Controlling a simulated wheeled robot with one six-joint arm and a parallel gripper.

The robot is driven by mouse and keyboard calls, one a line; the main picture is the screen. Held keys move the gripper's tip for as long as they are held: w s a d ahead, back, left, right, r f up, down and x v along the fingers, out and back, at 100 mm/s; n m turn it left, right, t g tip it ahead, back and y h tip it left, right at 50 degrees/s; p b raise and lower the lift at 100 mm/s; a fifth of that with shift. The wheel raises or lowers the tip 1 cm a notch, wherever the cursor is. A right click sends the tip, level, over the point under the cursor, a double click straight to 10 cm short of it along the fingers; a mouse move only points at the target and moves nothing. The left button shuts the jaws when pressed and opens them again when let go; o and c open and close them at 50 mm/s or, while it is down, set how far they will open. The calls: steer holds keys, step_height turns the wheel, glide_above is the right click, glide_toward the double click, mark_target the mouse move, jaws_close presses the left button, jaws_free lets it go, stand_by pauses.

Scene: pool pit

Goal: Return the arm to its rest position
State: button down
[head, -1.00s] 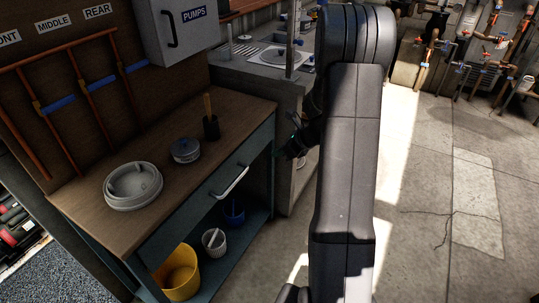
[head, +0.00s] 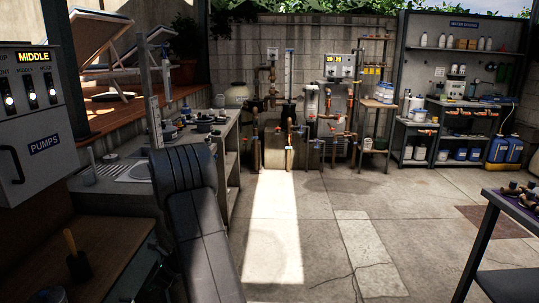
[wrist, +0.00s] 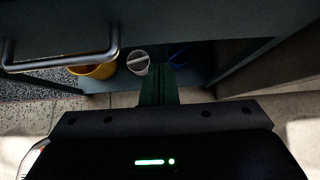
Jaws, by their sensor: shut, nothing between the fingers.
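My gripper (wrist: 158,86) shows in the wrist view, with its two dark green fingers together and nothing between them. It points toward the open lower shelf of the workbench, below a drawer with a metal handle (wrist: 62,60). A yellow bucket (wrist: 92,71), a white container (wrist: 138,62) and a blue container (wrist: 178,55) stand on that shelf beyond the fingers. In the head view my arm rises at the lower left beside the workbench (head: 105,245); my gripper is hidden there.
A grey pump box (head: 35,125) hangs at the left. A sink counter (head: 130,172) stands behind my arm. Pipework (head: 335,110) and shelves (head: 460,100) line the back. A dark table (head: 500,240) stands at the right. The concrete floor (head: 320,225) between is clear.

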mark_target(131, 291)
steer(key=a, duration=0.1)
steer(key=a+f, duration=0.1)
steer(key=a, duration=0.3)
steer(key=shift+w+a+f, duration=0.1)
steer(key=shift+a+f, duration=0.15)
steer(key=shift+d, duration=0.1)
